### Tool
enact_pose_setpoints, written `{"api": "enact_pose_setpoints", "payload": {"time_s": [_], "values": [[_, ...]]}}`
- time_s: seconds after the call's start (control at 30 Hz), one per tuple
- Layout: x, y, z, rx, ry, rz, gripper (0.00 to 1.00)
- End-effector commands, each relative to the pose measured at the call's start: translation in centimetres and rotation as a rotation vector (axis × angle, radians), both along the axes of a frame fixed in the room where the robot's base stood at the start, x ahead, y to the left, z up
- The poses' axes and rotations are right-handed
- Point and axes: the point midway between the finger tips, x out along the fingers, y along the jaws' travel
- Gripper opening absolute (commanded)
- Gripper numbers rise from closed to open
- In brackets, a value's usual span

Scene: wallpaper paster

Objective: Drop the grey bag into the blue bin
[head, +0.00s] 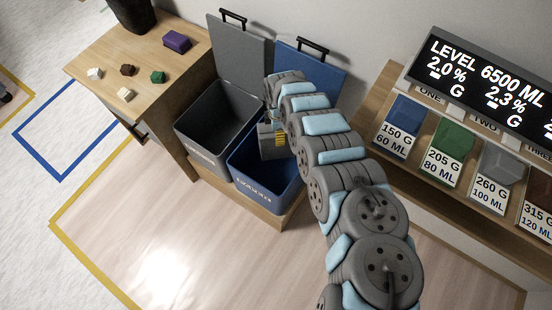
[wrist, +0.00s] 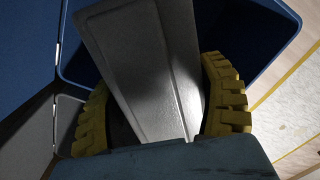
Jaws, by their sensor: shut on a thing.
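The grey bag (wrist: 150,75) is a flat, pale grey packet that fills the middle of the wrist view. My gripper (wrist: 158,110) is shut on it, with a yellow ridged finger on each side. In the head view my gripper (head: 277,143) hangs over the left part of the blue bin's opening; the arm hides part of it. The blue bin (head: 262,190) stands open, its blue lid (head: 318,78) raised behind. Its rim also shows beyond the bag in the wrist view (wrist: 285,12). The arm covers part of the bin's right side.
An open grey bin (head: 205,145) stands directly left of the blue bin. A wooden table (head: 140,50) at the left bears small colored pieces and a purple block (head: 177,41). A shelf (head: 440,195) with colored packets and a display (head: 490,80) is at the right.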

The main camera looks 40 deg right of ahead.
Motion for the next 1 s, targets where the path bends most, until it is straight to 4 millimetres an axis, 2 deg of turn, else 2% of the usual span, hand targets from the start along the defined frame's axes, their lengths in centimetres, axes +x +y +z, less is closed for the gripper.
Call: {"api": "enact_pose_setpoints", "payload": {"time_s": [0.03, 0.17, 0.5, 0.53, 0.6, 1.0], "values": [[-0.02, -0.03, -1.05, 0.000, 0.000, -0.001, 0.33], [-0.08, -0.02, -1.85, 0.000, 0.002, -0.001, 0.33], [-0.08, 0.00, -1.90, 0.000, 0.002, 0.000, 0.33], [-0.08, 0.01, -1.91, 0.000, 0.002, 0.000, 0.82], [-0.08, 0.01, -1.91, 0.000, 0.002, 0.000, 1.00], [-0.02, -0.01, -1.56, 0.001, 0.002, -0.001, 1.00]]}}
